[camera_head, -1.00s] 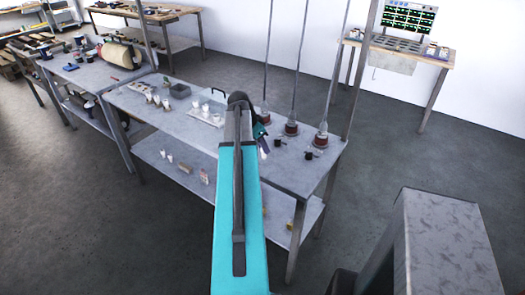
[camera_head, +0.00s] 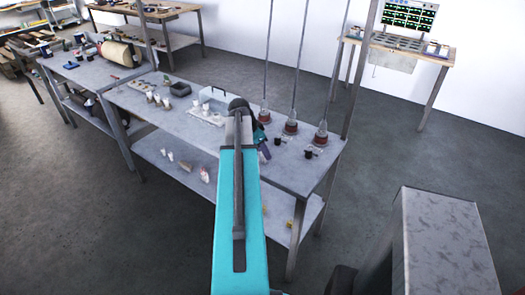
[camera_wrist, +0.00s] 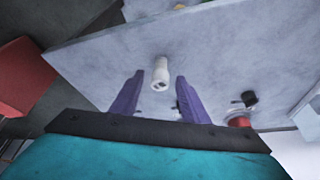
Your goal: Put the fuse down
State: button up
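A small white fuse-like piece (camera_wrist: 161,74) shows in the wrist view against the grey tabletop, between and slightly beyond the purple fingertips. My gripper (camera_wrist: 159,76) is open, with a visible gap on each side of the piece. It appears to rest on the table, though its contact with the surface is unclear. In the head view my gripper (camera_head: 264,151) is over the right half of the middle table (camera_head: 300,178). The arm hides part of the tabletop, and I cannot make out the piece there.
White cups (camera_head: 157,98), a dark grey box (camera_head: 180,89) and a clear case (camera_head: 214,95) stand left. A lower shelf (camera_head: 190,165) holds small items.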

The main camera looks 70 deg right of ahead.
jog(key=shift+r, duration=0.25)
jog(key=b+v, duration=0.2)
jog(key=v, duration=1)
dwell(0.4)
jog(key=shift+f, duration=0.1)
dwell(0.5)
